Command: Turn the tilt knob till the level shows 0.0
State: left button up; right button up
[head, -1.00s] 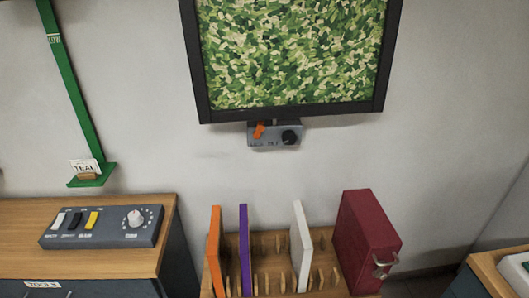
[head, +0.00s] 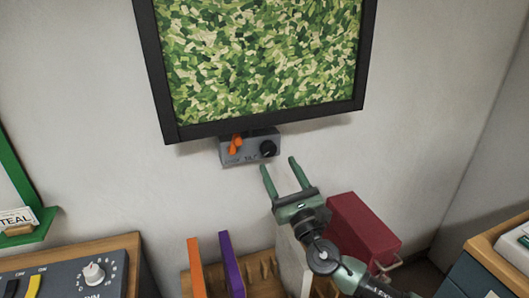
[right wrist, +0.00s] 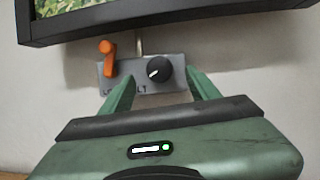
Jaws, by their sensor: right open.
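The tilt knob (head: 268,149) is a black round knob on a small grey box (head: 237,154) under the framed green picture (head: 265,60). In the right wrist view the knob (right wrist: 159,70) has a white pointer mark. An orange lever (head: 236,144) sits left of it on the same box. My right gripper (head: 279,163) is open and empty, just below the box in the head view. In the right wrist view its fingers point at the box, with the knob seen between them and not gripped. No readable level display shows. My left gripper is not in view.
A rack with an orange board (head: 196,268), a purple board (head: 231,264) and a white board stands below. A dark red box (head: 362,232) is right of it. A control panel (head: 70,275) is at left. The wall around the box is clear.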

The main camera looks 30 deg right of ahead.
aim_at(270, 151)
jog(key=p+x, duration=0.1)
jog(key=x, duration=0.3)
jog(key=shift+w, duration=0.3)
jog(key=shift+w+r, duration=0.15)
jog(key=shift+w, duration=0.2)
jog(key=shift+w+d, duration=0.1)
jog(key=shift+w, duration=0.2)
grip_shut()
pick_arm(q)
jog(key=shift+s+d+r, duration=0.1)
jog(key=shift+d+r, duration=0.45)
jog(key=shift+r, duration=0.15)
